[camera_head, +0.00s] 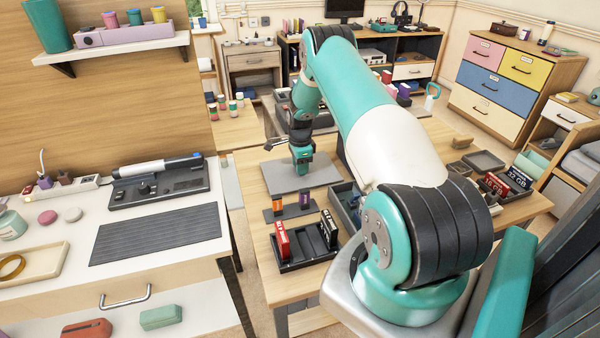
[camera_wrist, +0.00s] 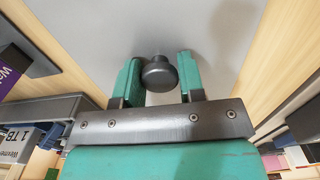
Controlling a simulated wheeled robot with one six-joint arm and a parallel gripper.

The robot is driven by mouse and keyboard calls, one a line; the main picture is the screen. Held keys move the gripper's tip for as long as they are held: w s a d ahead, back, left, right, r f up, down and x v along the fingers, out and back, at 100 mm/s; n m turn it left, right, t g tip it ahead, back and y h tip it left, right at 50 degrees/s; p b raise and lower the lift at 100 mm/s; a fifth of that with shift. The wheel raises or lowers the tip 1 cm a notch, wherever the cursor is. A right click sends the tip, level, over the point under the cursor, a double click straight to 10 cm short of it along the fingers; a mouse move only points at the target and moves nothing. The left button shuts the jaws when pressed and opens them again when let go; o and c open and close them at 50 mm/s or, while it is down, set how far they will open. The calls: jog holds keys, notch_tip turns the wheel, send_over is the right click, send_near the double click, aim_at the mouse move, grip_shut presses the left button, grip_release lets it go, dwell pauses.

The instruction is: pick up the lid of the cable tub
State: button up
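A dark round knob (camera_wrist: 159,73) stands between the two teal fingers of my gripper (camera_wrist: 160,78) in the wrist view. In the head view my gripper (camera_head: 301,158) points down over a grey flat panel (camera_head: 318,176) on the wooden table. The knob is hidden there, and no tub walls can be made out.
A dark tray (camera_head: 305,245) with red and black boxes stands at the table's front. A small stand (camera_head: 290,211) with two small boxes is just behind it. Another tray (camera_head: 345,205) lies right of the panel, and further trays (camera_head: 484,162) are at the right end.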

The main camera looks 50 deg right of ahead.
jog(key=c, duration=0.4)
jog(key=shift+r, duration=0.1)
